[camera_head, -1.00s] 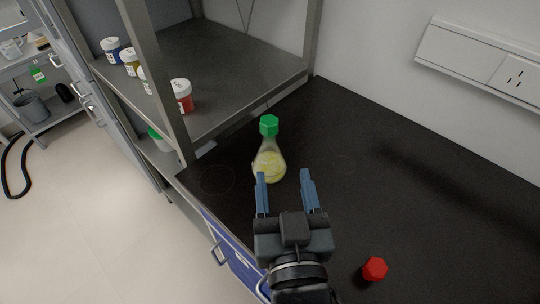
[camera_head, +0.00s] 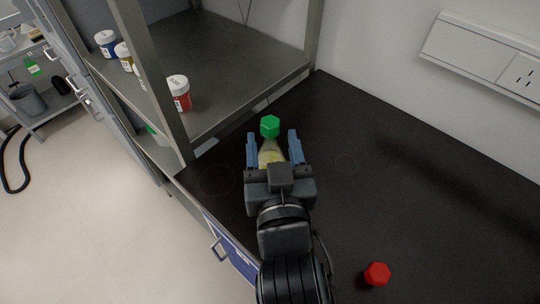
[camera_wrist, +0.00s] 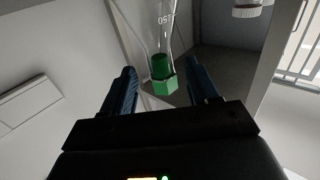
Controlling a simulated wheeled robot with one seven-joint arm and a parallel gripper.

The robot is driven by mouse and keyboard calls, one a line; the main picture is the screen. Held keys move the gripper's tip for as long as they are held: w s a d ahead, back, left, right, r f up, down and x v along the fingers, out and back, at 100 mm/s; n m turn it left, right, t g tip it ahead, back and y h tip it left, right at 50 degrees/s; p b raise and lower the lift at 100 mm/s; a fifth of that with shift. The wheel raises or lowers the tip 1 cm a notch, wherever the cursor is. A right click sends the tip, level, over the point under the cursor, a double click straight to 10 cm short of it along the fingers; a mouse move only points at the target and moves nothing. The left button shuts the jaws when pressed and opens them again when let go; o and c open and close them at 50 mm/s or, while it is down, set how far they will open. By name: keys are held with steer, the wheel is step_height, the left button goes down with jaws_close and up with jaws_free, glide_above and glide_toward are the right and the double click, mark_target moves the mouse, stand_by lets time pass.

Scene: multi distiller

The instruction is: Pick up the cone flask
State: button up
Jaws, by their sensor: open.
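The cone flask (camera_head: 270,152) stands upright on the dark bench top, with yellow liquid inside and a green cap (camera_head: 270,126). My gripper (camera_head: 272,134) is open, with one blue finger on each side of the flask. My gripper body hides the lower part of the flask in the head view. In the wrist view, the clear flask neck (camera_wrist: 167,36) and its green cap show upside down between the fingers of my gripper (camera_wrist: 164,77). I cannot tell whether either finger touches the glass.
A red cap (camera_head: 377,273) lies on the bench top (camera_head: 420,200) at the lower right. A metal shelf (camera_head: 215,70) with several lidded jars, including a red one (camera_head: 178,93), stands at the back left. The bench to the right is clear, up to the wall.

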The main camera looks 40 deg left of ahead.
steer(key=shift+x, duration=1.45)
steer(key=shift+r, duration=0.1)
jaws_close()
